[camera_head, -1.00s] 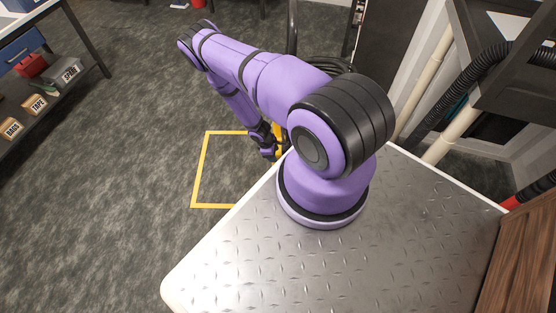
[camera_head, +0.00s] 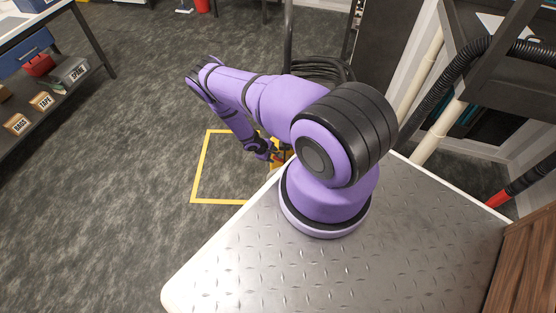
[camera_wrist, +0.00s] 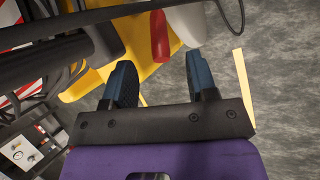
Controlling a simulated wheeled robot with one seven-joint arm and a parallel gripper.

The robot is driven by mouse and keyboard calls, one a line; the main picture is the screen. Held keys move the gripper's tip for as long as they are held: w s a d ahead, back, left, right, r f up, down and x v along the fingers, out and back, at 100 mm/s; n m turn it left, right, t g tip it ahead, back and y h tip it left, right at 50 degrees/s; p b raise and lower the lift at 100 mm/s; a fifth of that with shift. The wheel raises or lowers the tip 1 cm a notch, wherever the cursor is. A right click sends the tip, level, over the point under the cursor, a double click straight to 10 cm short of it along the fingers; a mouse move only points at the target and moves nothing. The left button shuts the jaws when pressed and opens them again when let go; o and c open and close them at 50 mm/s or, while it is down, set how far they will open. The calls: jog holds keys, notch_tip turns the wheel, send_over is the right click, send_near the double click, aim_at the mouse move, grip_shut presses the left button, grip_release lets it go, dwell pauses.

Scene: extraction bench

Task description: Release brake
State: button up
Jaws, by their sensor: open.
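A red, rounded handle-like part (camera_wrist: 159,38) shows near the top middle of the wrist view, and it may be the brake lever. It lies ahead of my gripper (camera_wrist: 161,72), roughly in line with the space between the two blue-black fingers. The fingers are apart with nothing between them, and no contact with the red part shows. A yellow body (camera_wrist: 120,75) lies behind and left of the red part. In the head view my gripper (camera_head: 273,154) is low beyond my base top, beside a yellow object mostly hidden by my arm.
A whitish rounded part (camera_wrist: 188,24) sits right of the red part. A shelf with labelled boxes (camera_head: 42,101) stands left; black hose (camera_head: 455,83) runs at the right.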

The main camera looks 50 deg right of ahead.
jog(key=shift+x, duration=3.15)
jog(key=shift+w, duration=0.1)
grip_shut()
